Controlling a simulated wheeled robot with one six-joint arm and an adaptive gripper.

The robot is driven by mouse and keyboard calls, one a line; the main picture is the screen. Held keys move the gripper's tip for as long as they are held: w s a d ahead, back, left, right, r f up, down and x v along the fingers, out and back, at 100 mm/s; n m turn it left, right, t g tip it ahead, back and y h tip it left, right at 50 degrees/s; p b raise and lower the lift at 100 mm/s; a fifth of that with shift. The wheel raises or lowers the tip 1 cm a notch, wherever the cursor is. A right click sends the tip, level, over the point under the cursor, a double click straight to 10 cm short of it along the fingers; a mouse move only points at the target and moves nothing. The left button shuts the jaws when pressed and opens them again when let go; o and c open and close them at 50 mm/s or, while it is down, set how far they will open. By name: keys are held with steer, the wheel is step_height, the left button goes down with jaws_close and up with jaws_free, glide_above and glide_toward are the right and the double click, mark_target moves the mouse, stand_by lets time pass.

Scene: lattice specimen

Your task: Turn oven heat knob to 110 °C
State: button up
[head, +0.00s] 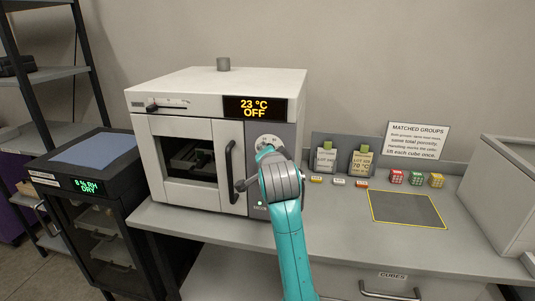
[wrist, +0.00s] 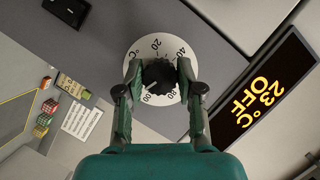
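The oven (head: 215,85) stands on the bench, its door shut and its display (head: 254,107) reading 23 °C OFF. Its heat knob is black on a round white dial (head: 265,139), on the grey panel right of the door; my arm hides most of it in the head view. In the wrist view the knob (wrist: 160,78) sits between the fingertips of my gripper (wrist: 158,76), with marks such as 20, 40, 80 and °C around it. The fingers are spread either side of the knob, and white dial shows beside the left finger. Contact is unclear.
The oven door handle (head: 231,160) is just left of my arm. Tagged sample bags (head: 362,162), small cubes (head: 397,177) and a yellow-edged grey mat (head: 408,210) lie to the right. A dry cabinet (head: 85,160) stands left.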

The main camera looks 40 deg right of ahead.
steer(key=o, duration=0.5)
steer(key=shift+c, duration=0.2)
steer(key=v, duration=1.2)
steer(key=shift+f, duration=0.15)
